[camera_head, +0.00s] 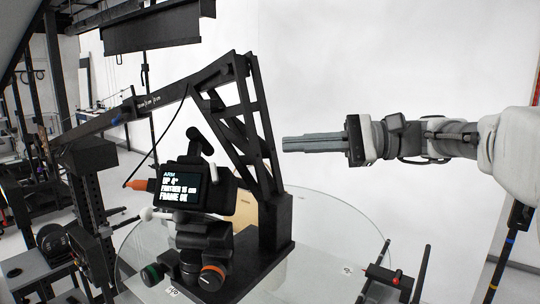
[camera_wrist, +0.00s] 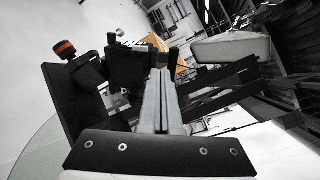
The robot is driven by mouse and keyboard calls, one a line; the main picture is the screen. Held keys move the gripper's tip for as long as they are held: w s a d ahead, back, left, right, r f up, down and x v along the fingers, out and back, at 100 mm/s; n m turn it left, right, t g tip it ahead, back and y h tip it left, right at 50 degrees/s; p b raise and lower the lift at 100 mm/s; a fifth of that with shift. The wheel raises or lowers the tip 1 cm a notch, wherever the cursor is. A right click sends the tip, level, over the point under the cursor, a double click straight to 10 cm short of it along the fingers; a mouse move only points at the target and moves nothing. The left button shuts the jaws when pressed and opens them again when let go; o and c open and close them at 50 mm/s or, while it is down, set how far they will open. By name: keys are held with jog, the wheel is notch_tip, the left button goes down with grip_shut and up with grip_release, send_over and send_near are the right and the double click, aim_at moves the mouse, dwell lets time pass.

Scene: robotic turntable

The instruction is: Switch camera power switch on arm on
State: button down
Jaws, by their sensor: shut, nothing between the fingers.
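A black truss arm (camera_head: 240,110) stands on the glass turntable (camera_head: 330,235). In front of it sits a black camera with a lit screen (camera_head: 184,187) reading "ARM", "UP 4°", "FARTHER 15 cm" and "FRAME OK". An orange part (camera_head: 138,185) sticks out at its left. My gripper (camera_head: 286,144) comes in from the right, its grey fingers shut and empty, pointing left. In the head view they appear right of the truss; contact cannot be told. In the wrist view my gripper (camera_wrist: 161,72) points up among dark parts. I cannot make out the power switch in either view.
A tripod-like head with green and orange knobs (camera_head: 212,277) is under the screen. A small black and red device (camera_head: 385,276) stands at the glass's right edge. Stands and rails fill the left side.

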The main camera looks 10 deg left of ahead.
jog(key=shift+w+d+r, duration=0.15)
jog(key=shift+d+r, duration=0.05)
jog(key=shift+d, duration=0.4)
jog(key=shift+w+d+r, duration=0.15)
jog(key=shift+d, duration=0.45)
